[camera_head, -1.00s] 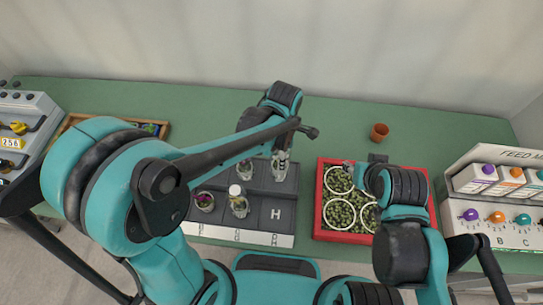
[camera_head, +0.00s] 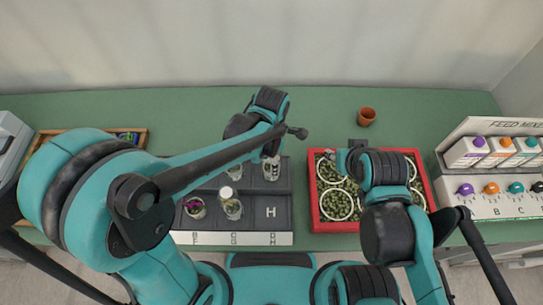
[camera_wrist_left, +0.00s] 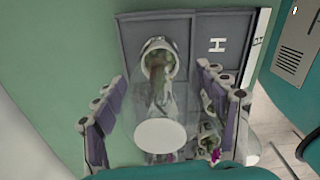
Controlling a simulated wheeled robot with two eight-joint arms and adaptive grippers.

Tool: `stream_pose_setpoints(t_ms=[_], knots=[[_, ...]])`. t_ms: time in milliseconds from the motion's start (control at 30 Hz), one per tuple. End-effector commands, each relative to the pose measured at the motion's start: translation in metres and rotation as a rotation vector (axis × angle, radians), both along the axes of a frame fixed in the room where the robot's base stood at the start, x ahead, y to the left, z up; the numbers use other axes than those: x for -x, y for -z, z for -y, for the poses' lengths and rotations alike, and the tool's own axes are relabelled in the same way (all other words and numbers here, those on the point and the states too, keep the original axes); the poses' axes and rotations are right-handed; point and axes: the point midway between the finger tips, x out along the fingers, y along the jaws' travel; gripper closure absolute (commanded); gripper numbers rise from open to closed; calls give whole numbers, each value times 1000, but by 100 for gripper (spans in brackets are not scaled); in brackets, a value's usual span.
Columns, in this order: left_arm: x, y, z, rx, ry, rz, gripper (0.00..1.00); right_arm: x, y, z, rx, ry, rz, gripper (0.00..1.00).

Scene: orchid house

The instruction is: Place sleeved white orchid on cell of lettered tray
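The dark lettered tray (camera_head: 282,211) stands on the green bench, with the letter H on its bare front right cell. A clear sleeved plant (camera_head: 271,170) stands in the back row, just below my left gripper. In the left wrist view a clear sleeve with greenery (camera_wrist_left: 158,62) and a white oval (camera_wrist_left: 160,135) show between the fingers. My left gripper (camera_wrist_left: 161,75) has its fingers spread, with gaps on both sides. A white-topped sleeved plant (camera_head: 231,206) and a purple-flowered one (camera_head: 194,207) stand in the front row. My right gripper (camera_head: 338,157) is over the red tray; its fingers are unclear.
The red tray (camera_head: 315,218) with white rings over green filling lies to the right. A terracotta pot (camera_head: 366,117) stands behind it. A feed rack (camera_head: 495,185) with coloured knobs is at far right. A wooden tray (camera_head: 143,137) is partly behind my left arm.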

Motion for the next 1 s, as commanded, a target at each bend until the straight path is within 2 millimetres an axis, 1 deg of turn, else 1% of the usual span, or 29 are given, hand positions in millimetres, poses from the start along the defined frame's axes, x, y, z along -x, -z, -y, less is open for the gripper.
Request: stream_pose_setpoints(t_ms=[167, 267, 500, 600, 700, 833, 1000], knots=[[0, -5, 0, 0, 0, 0, 27, 0, -4, 0, 0, 0, 0, 60], [0, -17, 0, 0, 0, 0, 27, 0, -9, 0, 0, 0, 0, 60], [1, -72, 0, 0, 0, 0, 27, 0, -26, 0, 0, 0, 0, 60], [0, -92, 0, 0, 0, 0, 27, 0, -32, 0, 0, 0, 0, 60], [0, -108, 0, 0, 0, 0, 27, 0, -36, 0, 0, 0, 0, 60], [0, -120, 0, 0, 0, 0, 27, 0, -38, 0, 0, 0, 0, 60], [0, -124, 0, 0, 0, 0, 27, 0, -38, 0, 0, 0, 0, 60]])
